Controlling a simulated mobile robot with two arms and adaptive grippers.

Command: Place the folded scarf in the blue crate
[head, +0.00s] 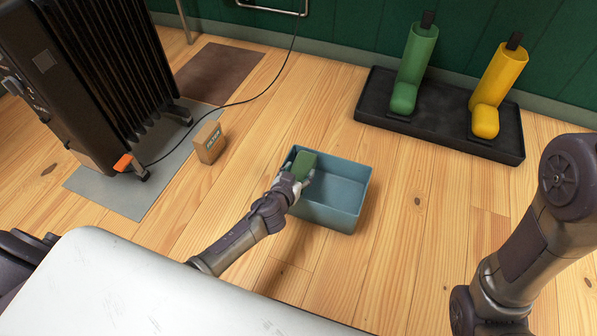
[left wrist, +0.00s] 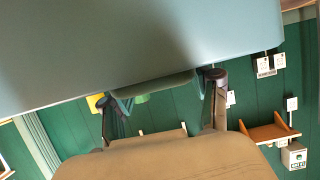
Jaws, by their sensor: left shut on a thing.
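The folded scarf (head: 303,163) is a small dark green block in the head view. My left gripper (head: 298,178) is shut on it at the left part of the blue crate (head: 343,212). The crate is an open, grey-blue box on the wooden floor, and its visible inside is otherwise empty. I cannot tell whether the scarf touches the crate's bottom. In the left wrist view, a green edge of the scarf (left wrist: 155,88) shows between the fingers, close to the crate's blue wall (left wrist: 130,45). My right arm is at the right of the head view, with its gripper out of sight.
A small cardboard box (head: 209,142) stands left of the crate, near a black radiator (head: 95,75) on a grey mat. A black tray (head: 435,125) with green and yellow boots stands behind right. A white surface (head: 130,290) fills the lower left. Floor right of the crate is clear.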

